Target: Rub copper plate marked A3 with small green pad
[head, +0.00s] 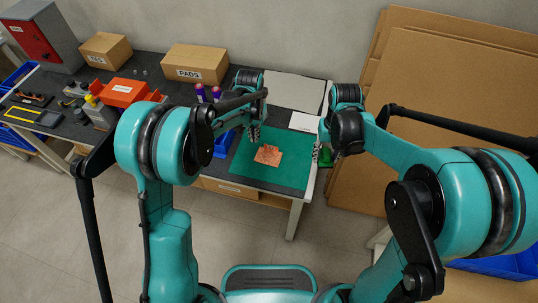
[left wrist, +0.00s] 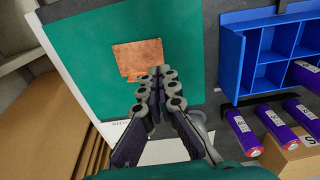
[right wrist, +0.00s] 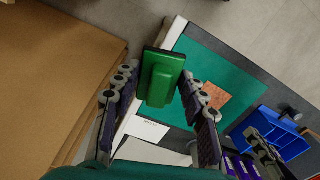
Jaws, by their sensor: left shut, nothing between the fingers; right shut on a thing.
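The copper plate (head: 268,155) lies flat on the green mat (head: 225,173); its marking is too small to read. It also shows in the left wrist view (left wrist: 137,57) and at the right in the right wrist view (right wrist: 219,95). My left gripper (head: 254,134) is shut and empty, its tips over or beside the plate's near edge in its wrist view (left wrist: 156,72). My right gripper (right wrist: 161,80) is shut on the small green pad (right wrist: 161,76), which has a raised grip. In the head view the pad (head: 326,157) is at the mat's right edge, apart from the plate.
A blue divided tray (left wrist: 230,58) and purple cylinders (left wrist: 243,132) are beside the mat. A PADS box (head: 195,65), an orange case (head: 122,92) and a white sheet (head: 303,122) are on the dark table. Cardboard sheets (head: 450,90) lean at the right.

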